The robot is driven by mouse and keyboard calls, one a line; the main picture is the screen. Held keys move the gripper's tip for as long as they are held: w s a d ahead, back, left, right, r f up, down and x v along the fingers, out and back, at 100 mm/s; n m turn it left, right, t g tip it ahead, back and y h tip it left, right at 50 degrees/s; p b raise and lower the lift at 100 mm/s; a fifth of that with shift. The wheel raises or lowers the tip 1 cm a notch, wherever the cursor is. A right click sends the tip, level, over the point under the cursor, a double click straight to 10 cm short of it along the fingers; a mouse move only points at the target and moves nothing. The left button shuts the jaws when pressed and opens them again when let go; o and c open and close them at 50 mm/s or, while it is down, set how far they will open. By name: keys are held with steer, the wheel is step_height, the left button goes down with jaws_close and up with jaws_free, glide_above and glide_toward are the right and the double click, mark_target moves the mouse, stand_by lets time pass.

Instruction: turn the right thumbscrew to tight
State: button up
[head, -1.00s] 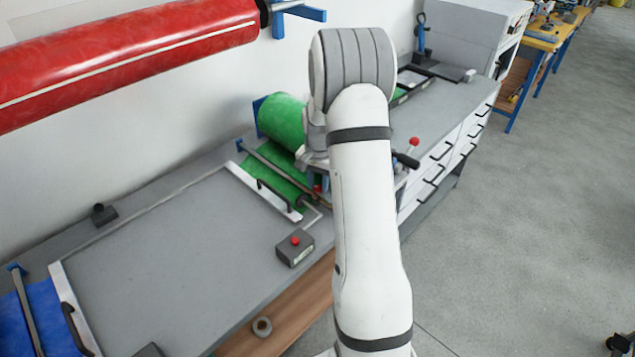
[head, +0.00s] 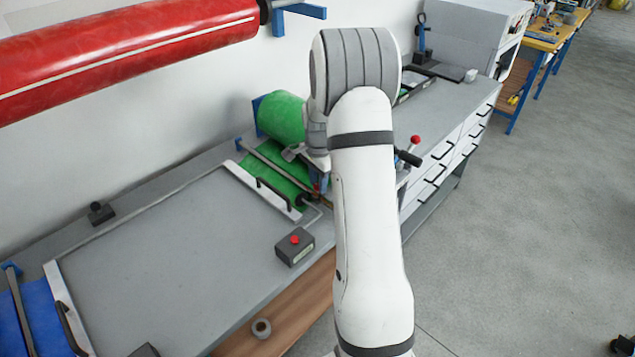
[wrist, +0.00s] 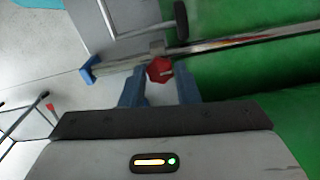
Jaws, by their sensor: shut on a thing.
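The red thumbscrew (wrist: 156,68) shows in the wrist view, with a small pale mark on its right side. It sits at a metal bar (wrist: 225,44) that runs across green sheet. My gripper (wrist: 160,82) has its two blue fingers on either side of the thumbscrew and is shut on it. In the head view a small red spot beside my arm, at the green sheet's near edge, looks like the thumbscrew (head: 317,188). My arm hides most of my gripper there. I cannot read how tight the screw is.
A green roll (head: 282,117) lies behind my gripper. A dark box with a red button (head: 295,246) stands on the grey bench at front. A black handle (head: 272,192) is on the pale bar to the left. A red roll (head: 130,55) hangs above. The bench's left part is mostly clear.

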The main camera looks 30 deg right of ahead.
steer(key=shift+m, duration=0.4)
steer(key=o, duration=1)
steer(key=shift+c, duration=0.2)
step_height(320, 180, up, 8)
steer(key=shift+f+b, duration=0.2)
steer(key=shift+b, duration=0.15)
steer(key=shift+r, duration=0.1)
